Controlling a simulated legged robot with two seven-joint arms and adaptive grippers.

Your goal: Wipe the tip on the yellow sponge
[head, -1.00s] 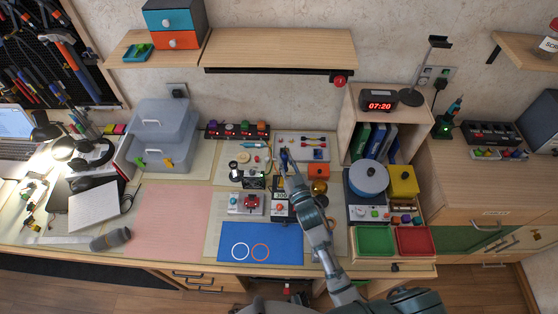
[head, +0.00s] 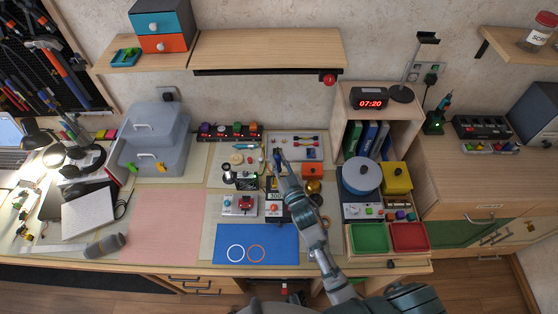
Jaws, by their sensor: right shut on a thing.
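My right gripper (head: 279,160) is over the middle back of the bench, in front of the white tray with small tools. It is shut on a dark blue, slim thing (head: 277,154), which looks like the soldering iron's handle. The iron's tip is too small or hidden to make out. A dark station with a lit display (head: 273,195) stands just in front, partly covered by my right arm. A brass-coloured ball (head: 313,187) is right of my wrist. I cannot make out the yellow sponge for certain. My left gripper is not in view.
A blue mat (head: 256,244) with two rings and a pink mat (head: 165,226) lie clear at the front. An orange box (head: 312,171), a blue-lidded pot (head: 361,177) and a yellow box (head: 397,178) stand to the right. A red-knobbed device (head: 240,205) stands to the left.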

